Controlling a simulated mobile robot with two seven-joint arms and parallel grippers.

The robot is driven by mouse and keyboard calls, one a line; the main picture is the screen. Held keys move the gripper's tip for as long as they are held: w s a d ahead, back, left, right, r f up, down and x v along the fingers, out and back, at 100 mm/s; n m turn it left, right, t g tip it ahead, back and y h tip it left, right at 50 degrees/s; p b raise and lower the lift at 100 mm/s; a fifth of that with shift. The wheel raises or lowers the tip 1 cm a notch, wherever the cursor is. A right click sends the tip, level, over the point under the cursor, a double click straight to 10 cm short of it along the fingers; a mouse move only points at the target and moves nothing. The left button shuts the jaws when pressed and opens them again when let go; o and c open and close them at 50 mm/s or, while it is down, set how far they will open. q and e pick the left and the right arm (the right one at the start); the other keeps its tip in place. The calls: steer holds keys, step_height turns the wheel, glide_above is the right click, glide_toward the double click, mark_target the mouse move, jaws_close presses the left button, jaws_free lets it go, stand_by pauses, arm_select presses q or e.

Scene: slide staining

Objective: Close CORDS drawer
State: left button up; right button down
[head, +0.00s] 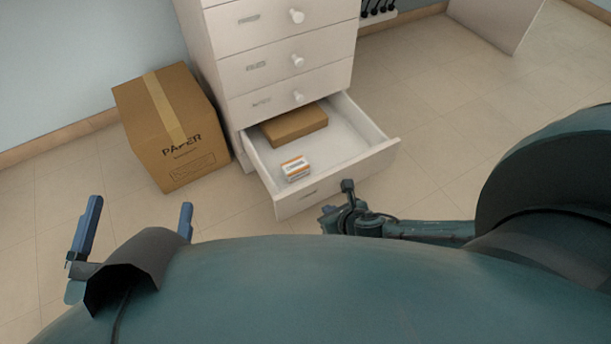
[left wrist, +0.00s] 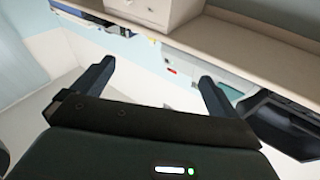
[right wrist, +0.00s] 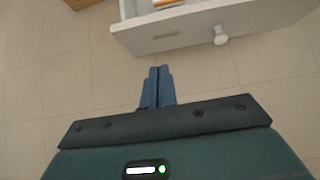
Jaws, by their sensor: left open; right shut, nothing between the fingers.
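The bottom drawer (head: 379,153) of the white cabinet stands pulled out, with a brown box and a small orange-and-white box in it. Its label is too small to read. Its front panel (right wrist: 180,32) and round white knob (right wrist: 221,36) show in the right wrist view. My right gripper (right wrist: 159,70) is shut and empty, its fingers pointing at the panel with floor visible between. In the head view the right gripper (head: 343,212) is low, just in front of the drawer. My left gripper (head: 141,204) is open and empty, left of the drawer, away from it.
The cabinet's upper drawers (head: 278,59) are shut. A cardboard PAPER box (head: 195,125) stands on the floor at the cabinet's left. The tiled floor (head: 440,130) right of the drawer is clear. The left wrist view shows a shelf (left wrist: 225,38).

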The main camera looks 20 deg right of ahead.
arm_select(q)
steer(key=shift+w+r+m+t+h+b, duration=0.15)
steer(key=shift+r+m+t+h+b, duration=0.2)
steer(key=shift+r+m+h+b, duration=0.55)
steer(key=shift+w+r+m+t+h+b, duration=0.2)
steer(key=shift+r+m+t+h+b, duration=0.35)
steer(key=shift+r+h+b, duration=0.7)
steer(key=shift+w+r+m+t+h+b, duration=0.2)
steer(key=shift+r+m+h+b, duration=0.5)
steer(key=shift+b, duration=0.65)
arm_select(e)
steer(key=w+r+x, duration=0.2)
steer(key=x, duration=1)
steer(key=shift+a, duration=0.2)
arm_select(q)
steer(key=shift+r, duration=0.1)
